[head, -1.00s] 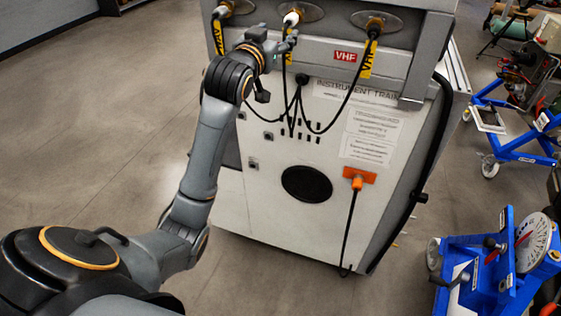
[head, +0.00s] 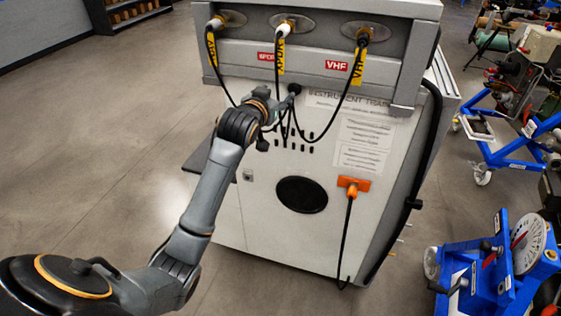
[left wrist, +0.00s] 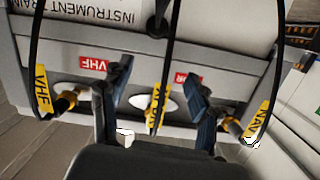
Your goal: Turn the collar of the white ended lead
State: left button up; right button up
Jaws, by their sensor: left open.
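The middle lead has a white end (head: 284,28) plugged into an oval socket plate on the trainer panel, with a yellow tag (head: 281,58) hanging below it. The left lead also has a whitish end (head: 215,23); the right lead's end (head: 363,38) is dark. My left gripper (head: 284,98) is open in front of the panel, below the middle socket and near the hanging cables. In the left wrist view my left gripper (left wrist: 160,72) has its fingers spread, with the middle lead's yellow tag (left wrist: 157,108) appearing between them. Contact cannot be told. My right gripper is not in view.
The instrument trainer cabinet (head: 345,235) has a VHF label (head: 336,66) and an orange plug (head: 353,186) low on its front. Blue stands (head: 465,268) are at the right. The floor to the left (head: 100,130) is clear.

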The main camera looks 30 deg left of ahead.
pick_arm(q)
notch_tip(320, 180, down, 22)
jog(key=d+g+h+b, duration=0.1)
jog(key=g+b, duration=0.1)
jog(key=g, duration=0.1)
jog(key=shift+d+r+m, duration=0.25)
jog(key=shift+m, duration=0.05)
jog(key=s+d+f+g+b, duration=0.2)
jog(key=s+f, duration=0.4)
jog(key=f, duration=0.7)
jog(key=s+d+f+m+g+h+b, duration=0.15)
jog(key=s+f, duration=0.55)
jog(key=f, duration=0.7)
jog(key=s+d+f+g+b, duration=0.2)
jog(key=s+f, duration=0.4)
jog(key=f, duration=0.7)
jog(key=s+d+f+g+b, duration=0.1)
jog(key=s+d+f+g, duration=0.1)
jog(key=s+f, duration=0.5)
jog(key=s+d+f+m+g+b, duration=0.1)
jog(key=s+f, duration=0.7)
jog(key=s, duration=1.1)
jog(key=s+d+f+g+b, duration=0.3)
jog(key=s+f, duration=0.4)
jog(key=s, duration=0.6)
jog(key=shift+d+f+h, duration=0.2)
jog(key=shift+d+h, duration=0.25)
jog(key=shift+d, duration=0.15)
